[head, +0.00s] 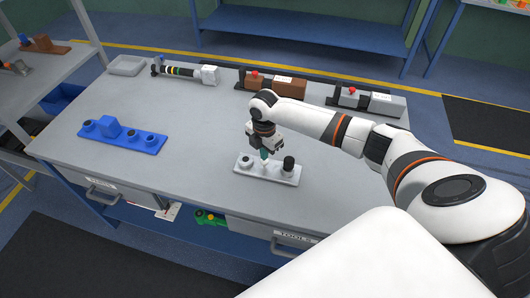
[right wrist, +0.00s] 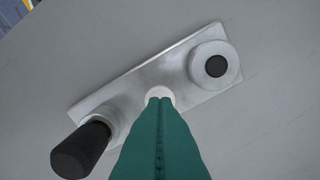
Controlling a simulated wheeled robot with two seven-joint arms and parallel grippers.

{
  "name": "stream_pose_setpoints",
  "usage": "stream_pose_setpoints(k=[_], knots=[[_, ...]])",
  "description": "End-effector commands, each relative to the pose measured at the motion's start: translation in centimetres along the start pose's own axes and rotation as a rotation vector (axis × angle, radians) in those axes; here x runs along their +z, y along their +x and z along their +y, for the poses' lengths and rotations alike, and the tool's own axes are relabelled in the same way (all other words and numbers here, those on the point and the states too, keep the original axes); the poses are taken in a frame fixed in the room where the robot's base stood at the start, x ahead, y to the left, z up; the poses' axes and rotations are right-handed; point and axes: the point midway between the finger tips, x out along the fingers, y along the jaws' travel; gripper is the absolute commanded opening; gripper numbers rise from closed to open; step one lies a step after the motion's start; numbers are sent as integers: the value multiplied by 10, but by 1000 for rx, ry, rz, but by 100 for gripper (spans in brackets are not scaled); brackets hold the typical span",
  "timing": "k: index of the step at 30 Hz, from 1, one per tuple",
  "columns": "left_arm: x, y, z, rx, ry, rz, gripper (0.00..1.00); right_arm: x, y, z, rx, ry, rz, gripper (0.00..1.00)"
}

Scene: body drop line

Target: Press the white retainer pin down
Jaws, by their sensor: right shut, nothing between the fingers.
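The white retainer pin (right wrist: 160,91) shows as a pale round end at the middle of a light grey metal fixture (right wrist: 140,80), which lies on the table. My right gripper (head: 265,155) points down over the middle of this fixture, which also shows in the head view (head: 268,175). Its teal fingers are shut and empty in the right wrist view (right wrist: 160,103), with their tips right over the pin and covering part of it. I cannot tell whether they touch it. My left gripper is not in view.
The fixture also carries a metal ring with a dark centre (right wrist: 216,67) and a black knob (right wrist: 80,150). A blue fixture (head: 122,136) lies to the left on the grey table (head: 190,170). Red-buttoned boxes (head: 290,86) stand along the back. The table between is clear.

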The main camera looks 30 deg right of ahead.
Motion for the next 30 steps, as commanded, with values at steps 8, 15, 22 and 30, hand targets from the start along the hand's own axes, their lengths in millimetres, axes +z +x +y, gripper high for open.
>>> stream_pose_setpoints(k=[8, 15, 22, 30], knots=[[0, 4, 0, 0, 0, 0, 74, 0, 8, 0, 0, 0, 0, 0], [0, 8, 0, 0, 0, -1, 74, 0, 14, 0, 0, 0, 0, 0], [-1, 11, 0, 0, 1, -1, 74, 0, 20, 0, 0, -1, 0, 0], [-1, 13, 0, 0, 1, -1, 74, 1, 25, 0, 1, -1, 0, 0]])
